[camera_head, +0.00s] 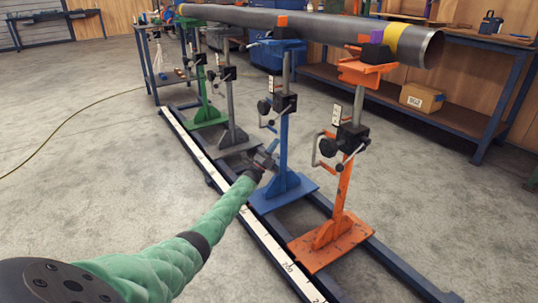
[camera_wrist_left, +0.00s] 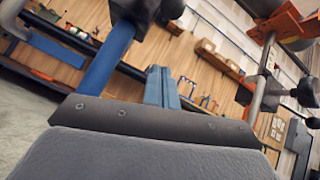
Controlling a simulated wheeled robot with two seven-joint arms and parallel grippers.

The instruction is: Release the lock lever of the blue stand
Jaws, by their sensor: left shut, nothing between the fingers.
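The blue stand (camera_head: 284,135) is upright, with its base plate on the rails and its head under the long pipe (camera_head: 320,35). Its black clamp block (camera_head: 284,103) sits midway up the post, with a dark knob and a small lever (camera_head: 270,124) on the left side. My left gripper (camera_head: 266,159) is shut and empty, beside the lower post, below the lever and apart from it. In the left wrist view the blue post (camera_wrist_left: 107,58) rises past the dark gripper body; the lever cannot be made out there. My right gripper is out of view.
An orange stand (camera_head: 341,185) with its own handle is close on the right. A grey stand (camera_head: 232,110) and a green stand (camera_head: 203,90) are on the left. A white ruler strip (camera_head: 262,235) runs along the near rail. The concrete floor at left is mostly clear.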

